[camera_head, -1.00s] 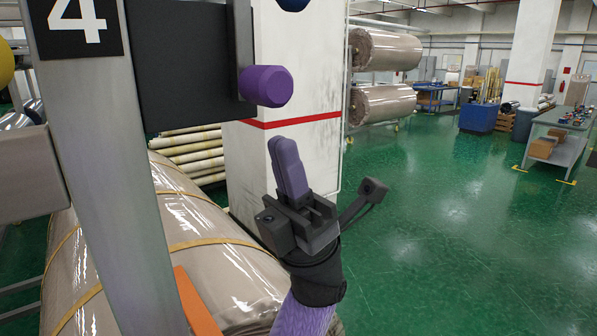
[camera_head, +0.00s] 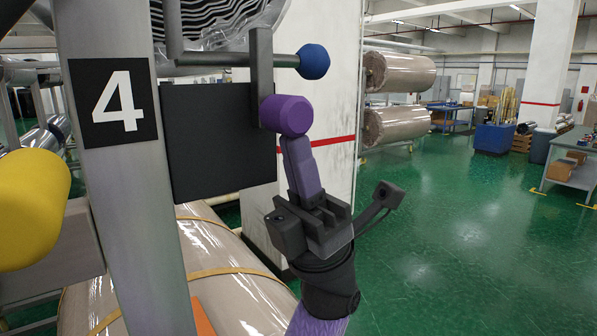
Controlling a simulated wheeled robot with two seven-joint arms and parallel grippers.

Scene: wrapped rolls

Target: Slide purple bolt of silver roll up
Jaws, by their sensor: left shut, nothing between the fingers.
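The purple bolt (camera_head: 286,115) is a rounded knob on the right edge of a dark plate (camera_head: 215,140), beside an upright dark bar (camera_head: 262,75). Part of a silver roll (camera_head: 225,22) with dark wavy stripes shows above it at the top. My left gripper (camera_head: 296,145) points up with its purple fingers together and empty. Its fingertips are right at the underside of the bolt; I cannot tell if they touch it. My right gripper is not in view.
A blue ball knob (camera_head: 314,61) ends a dark rod just above the bolt. A grey post (camera_head: 135,190) marked 4 and a yellow knob (camera_head: 33,207) stand left. A wrapped roll (camera_head: 235,295) lies below. Green floor on the right is open.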

